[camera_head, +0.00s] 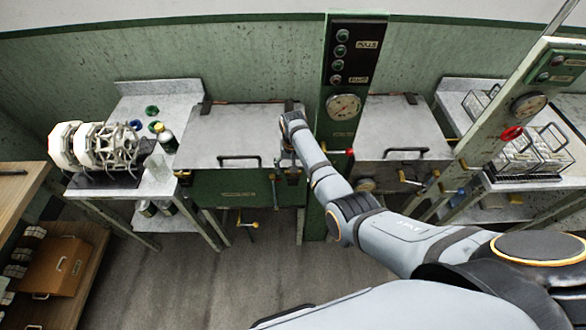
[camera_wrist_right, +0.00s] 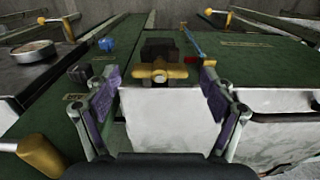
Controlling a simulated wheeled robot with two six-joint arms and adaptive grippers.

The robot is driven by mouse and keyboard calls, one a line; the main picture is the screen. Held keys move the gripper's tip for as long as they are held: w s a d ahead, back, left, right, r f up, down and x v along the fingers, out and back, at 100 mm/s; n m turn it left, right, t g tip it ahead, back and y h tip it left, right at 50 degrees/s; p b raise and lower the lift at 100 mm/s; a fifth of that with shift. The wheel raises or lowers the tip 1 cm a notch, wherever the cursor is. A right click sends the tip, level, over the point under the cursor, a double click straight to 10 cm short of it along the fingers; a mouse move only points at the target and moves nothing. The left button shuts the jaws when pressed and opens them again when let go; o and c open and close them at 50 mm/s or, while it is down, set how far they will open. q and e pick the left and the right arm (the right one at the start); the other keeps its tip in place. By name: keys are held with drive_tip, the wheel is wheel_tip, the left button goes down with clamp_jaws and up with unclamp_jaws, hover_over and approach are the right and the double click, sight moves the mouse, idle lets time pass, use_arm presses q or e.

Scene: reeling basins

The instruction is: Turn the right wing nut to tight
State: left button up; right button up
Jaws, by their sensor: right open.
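A brass wing nut (camera_wrist_right: 160,72) sits in front of a dark block in the right wrist view, with its wings lying roughly level. My right gripper (camera_wrist_right: 160,78) is open, with one purple-padded finger on each side of the wing nut and a clear gap at both sides. In the head view my right arm reaches in from the right, and its gripper (camera_head: 289,174) is at the right front edge of the left green basin (camera_head: 222,187). The wing nut cannot be made out there. My left gripper is not in view.
The basin's grey lid (camera_head: 235,133) is closed, with a black handle (camera_head: 240,159). The floor in front is clear.

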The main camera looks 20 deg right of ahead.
drive_tip(key=shift+r, duration=0.1)
wheel_tip(320, 180, up, 12)
idle(0.4)
idle(0.3)
